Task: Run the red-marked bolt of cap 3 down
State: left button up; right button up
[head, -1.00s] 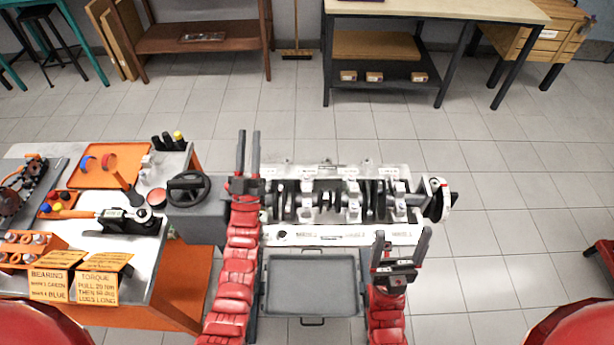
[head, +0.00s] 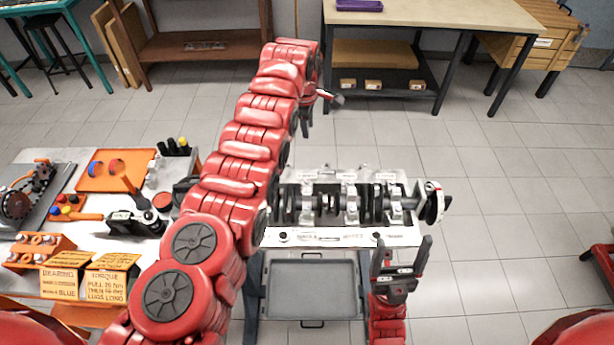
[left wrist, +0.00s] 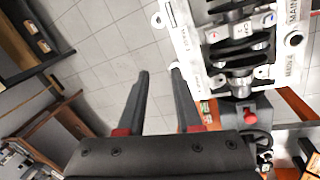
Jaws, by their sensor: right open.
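The engine block (head: 340,237) lies behind the grey tray, with the crankshaft and several pale bearing caps (head: 351,203) across it. The left wrist view shows a labelled cap (left wrist: 240,32) with small coloured marks near its ends; its number is too small to read surely, and I cannot tell which bolt is the red-marked one of cap 3. My left gripper (head: 306,118) is above and beyond the block's back edge. In the left wrist view my left gripper (left wrist: 162,88) is open and empty, beside the block. My right gripper (head: 402,258) is open and empty at the block's front right.
A grey tray (head: 311,314) lies in front of the block. My left arm hides the block's left end.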

pick_arm(q)
jog(key=s+r+n+g, duration=0.1)
jog(key=s+r+g, duration=0.2)
jog(key=s+r, duration=0.3)
jog(key=b, duration=1.1)
send_over(307, 180)
jog(key=shift+y, duration=0.3)
notch_tip(307, 180, down, 11)
jog(key=shift+r, duration=0.1)
notch_tip(307, 180, down, 7)
jog(key=shift+r+p, duration=0.15)
jog(key=shift+p, duration=0.25)
jog(key=shift+f, duration=0.45)
jog(key=shift+c, duration=0.3)
grip_shut()
